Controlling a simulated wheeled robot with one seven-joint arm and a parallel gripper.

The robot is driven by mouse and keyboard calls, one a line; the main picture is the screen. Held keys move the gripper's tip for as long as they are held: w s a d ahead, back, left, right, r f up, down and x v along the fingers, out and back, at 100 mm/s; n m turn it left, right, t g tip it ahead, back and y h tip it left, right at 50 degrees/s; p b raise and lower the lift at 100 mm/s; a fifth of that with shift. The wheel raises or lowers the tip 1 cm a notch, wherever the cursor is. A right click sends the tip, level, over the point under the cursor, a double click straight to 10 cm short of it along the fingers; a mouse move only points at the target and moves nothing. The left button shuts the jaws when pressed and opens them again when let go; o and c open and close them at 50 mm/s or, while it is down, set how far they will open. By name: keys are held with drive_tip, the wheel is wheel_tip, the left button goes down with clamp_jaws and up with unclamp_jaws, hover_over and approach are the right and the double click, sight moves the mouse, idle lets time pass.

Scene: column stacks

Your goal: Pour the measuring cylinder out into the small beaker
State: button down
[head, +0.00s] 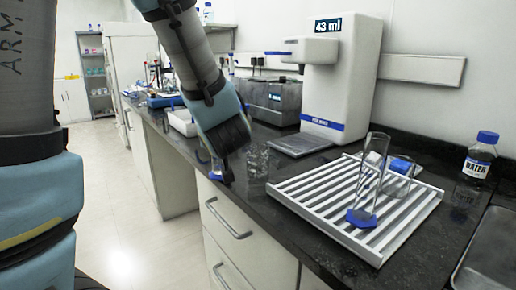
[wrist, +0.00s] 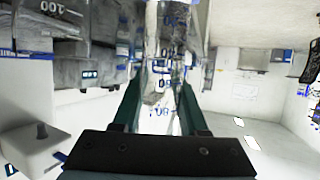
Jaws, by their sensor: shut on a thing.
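My gripper (head: 228,176) points down over the counter's front edge in the head view. It is shut on clear glass with blue markings, which shows between the fingers in the wrist view (wrist: 163,88); this appears to be the measuring cylinder. In the head view it is mostly hidden behind the gripper, with a bit of blue showing beside the fingers (head: 214,174). Its tilt and contents cannot be made out. A clear glass vessel (head: 257,162), apparently the small beaker, stands on the counter just right of my gripper, apart from the fingers.
A white slatted rack (head: 310,190) holds a tall glass cylinder with a blue base (head: 368,182) and a shorter glass vessel (head: 399,180). A white dispenser reading 43 ml (head: 343,85) stands behind. A water bottle (head: 479,160) and sink (head: 488,255) are at right.

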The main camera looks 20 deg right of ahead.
drive_tip(key=shift+d+r+p, duration=0.1)
drive_tip(key=shift+r+p, duration=0.05)
drive_tip(key=shift+p, duration=0.3)
drive_tip(key=shift+d+r+m+y+p, duration=0.2)
drive_tip(key=shift+m+y+p, duration=0.3)
drive_tip(key=shift+p, duration=0.7)
drive_tip(key=m+y+p, duration=0.1)
drive_tip(key=d+f+m+y+p, duration=0.1)
drive_tip(key=m+p, duration=0.1)
drive_tip(key=m+y+p, duration=0.1)
drive_tip(key=m, duration=0.1)
drive_tip(key=shift+d+f+y, duration=0.15)
drive_tip(key=shift+f+y, duration=0.1)
drive_tip(key=shift+y, duration=0.05)
drive_tip(key=f+m+b, duration=0.1)
drive_tip(key=a+m+y, duration=0.1)
drive_tip(key=shift+f+m+t+y+b, duration=0.3)
drive_tip(key=shift+f+b, duration=0.05)
drive_tip(key=shift+b, duration=0.05)
drive_tip(key=shift+r, duration=0.3)
drive_tip(key=shift+a+r+m+y, duration=0.1)
drive_tip(key=shift+r+m+y, duration=0.2)
drive_tip(key=shift+m, duration=0.3)
drive_tip(key=shift+r, duration=0.1)
